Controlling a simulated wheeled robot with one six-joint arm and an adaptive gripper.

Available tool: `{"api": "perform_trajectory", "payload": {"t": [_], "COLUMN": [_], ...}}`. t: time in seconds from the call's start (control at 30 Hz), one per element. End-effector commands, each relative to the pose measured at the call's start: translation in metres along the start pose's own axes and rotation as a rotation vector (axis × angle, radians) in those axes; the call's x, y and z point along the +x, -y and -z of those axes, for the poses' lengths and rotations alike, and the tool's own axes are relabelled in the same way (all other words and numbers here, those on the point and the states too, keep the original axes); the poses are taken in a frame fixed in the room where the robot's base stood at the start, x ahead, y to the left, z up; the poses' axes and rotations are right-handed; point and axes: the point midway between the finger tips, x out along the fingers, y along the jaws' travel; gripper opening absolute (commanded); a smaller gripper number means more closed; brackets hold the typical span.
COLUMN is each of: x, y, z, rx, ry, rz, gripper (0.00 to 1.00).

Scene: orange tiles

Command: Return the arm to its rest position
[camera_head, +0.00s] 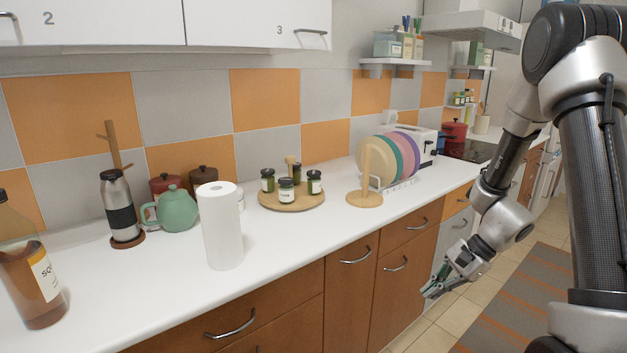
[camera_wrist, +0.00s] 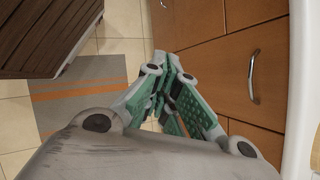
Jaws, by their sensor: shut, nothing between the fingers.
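My gripper (camera_head: 430,292) is at the lower right in the head view, at the end of my arm. It hangs in front of the wooden drawer fronts (camera_head: 372,285), beyond the counter's front edge and below the countertop. In the wrist view my gripper (camera_wrist: 176,76) shows its green-padded fingers closed together at the tips. Nothing is held between them. The arm bends down from the upper right, with the forearm and wrist in plain view.
The white countertop (camera_head: 300,233) bears a paper towel roll (camera_head: 221,225), a teal teapot (camera_head: 177,210), a bottle (camera_head: 30,270), a round board with jars (camera_head: 291,203) and a plate rack (camera_head: 392,187). A striped rug (camera_head: 515,300) lies on the floor. Drawer handles (camera_wrist: 254,75) protrude near my gripper.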

Motion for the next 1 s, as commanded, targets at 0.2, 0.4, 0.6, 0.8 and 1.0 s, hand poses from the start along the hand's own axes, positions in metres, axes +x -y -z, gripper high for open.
{"api": "perform_trajectory", "payload": {"t": [0.2, 0.4, 0.6, 0.8, 1.0], "x": [-0.089, -0.162, -0.219, -0.246, -0.258], "y": [-0.053, -0.097, -0.126, -0.131, -0.128], "z": [-0.056, -0.089, -0.116, -0.145, -0.159], "rx": [-0.492, -0.847, -1.081, -1.198, -1.244], "ry": [-0.085, -0.226, -0.426, -0.591, -0.655], "rz": [-0.216, -0.390, -0.478, -0.415, -0.364], "gripper": [0.00, 0.00, 0.00, 0.00, 0.00]}}
